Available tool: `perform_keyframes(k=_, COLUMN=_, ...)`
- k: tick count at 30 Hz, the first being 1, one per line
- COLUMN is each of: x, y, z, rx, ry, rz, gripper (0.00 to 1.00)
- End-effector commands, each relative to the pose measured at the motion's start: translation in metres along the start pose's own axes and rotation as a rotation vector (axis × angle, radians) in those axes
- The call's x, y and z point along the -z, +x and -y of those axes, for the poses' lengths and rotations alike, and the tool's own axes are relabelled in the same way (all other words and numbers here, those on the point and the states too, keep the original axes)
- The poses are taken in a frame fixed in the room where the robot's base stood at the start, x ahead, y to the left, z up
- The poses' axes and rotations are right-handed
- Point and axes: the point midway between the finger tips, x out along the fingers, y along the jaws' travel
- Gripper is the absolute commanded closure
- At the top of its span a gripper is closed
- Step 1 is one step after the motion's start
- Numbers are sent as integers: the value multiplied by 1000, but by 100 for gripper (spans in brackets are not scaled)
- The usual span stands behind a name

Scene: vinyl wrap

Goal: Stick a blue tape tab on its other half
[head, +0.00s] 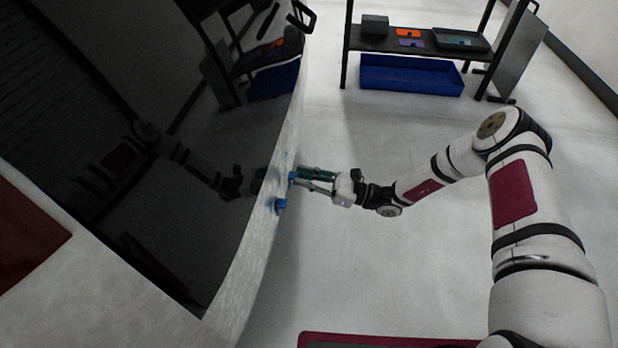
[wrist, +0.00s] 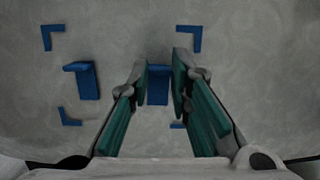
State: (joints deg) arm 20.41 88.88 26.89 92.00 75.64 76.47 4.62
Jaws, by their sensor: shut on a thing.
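My gripper (wrist: 163,78) has green-padded fingers closed on a blue tape tab (wrist: 158,88), which shows between the fingertips against the pale panel surface. In the head view my gripper (head: 300,179) reaches left to the panel's edge face, and blue (head: 292,177) shows at its tips. A second blue tab (wrist: 87,80) stands out from the surface to the left of my fingers; a blue piece also shows below the gripper in the head view (head: 280,205). Whether the held tab touches the surface is not clear.
Blue corner marks (wrist: 188,38) and (wrist: 53,36) lie flat around the tabs, with more below. A large glossy black panel (head: 190,190) fills the left. A shelf rack (head: 415,45) with a blue bin (head: 410,75) stands at the back. Open floor lies between.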

Motion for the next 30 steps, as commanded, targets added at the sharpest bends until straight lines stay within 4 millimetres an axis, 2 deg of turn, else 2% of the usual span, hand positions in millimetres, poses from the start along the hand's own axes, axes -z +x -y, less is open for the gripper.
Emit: perform_keyframes(k=30, x=2, y=6, z=0, rx=0, ry=1, rz=0, gripper=100)
